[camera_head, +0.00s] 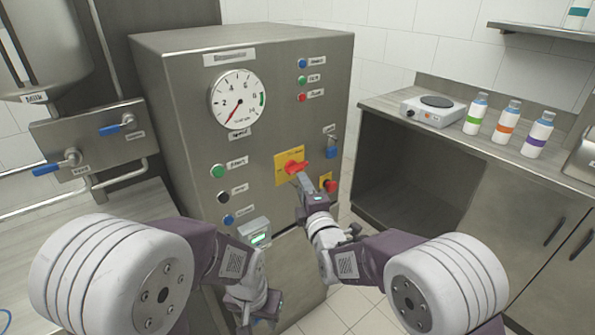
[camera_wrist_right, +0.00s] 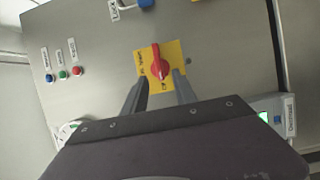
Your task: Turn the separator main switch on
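The main switch is a red rotary handle (camera_head: 297,167) on a yellow plate (camera_head: 281,159) on the steel cabinet front. In the right wrist view the red handle (camera_wrist_right: 160,62) stands near upright on its yellow plate (camera_wrist_right: 174,52). My right gripper (camera_head: 303,182) is just in front of the switch in the head view. In the wrist view its two fingers (camera_wrist_right: 160,86) are apart, with nothing between them but the handle's lower end beyond. I cannot tell whether they touch it. My left gripper (camera_head: 258,312) hangs low before the cabinet; its fingertips are unclear.
A red button (camera_head: 331,186) sits right of the switch, with a blue-handled lock (camera_head: 331,150) above it. Green, black and blue buttons (camera_head: 222,195) line the left. A display box (camera_head: 255,231) juts out below. A counter with bottles (camera_head: 505,122) stands right.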

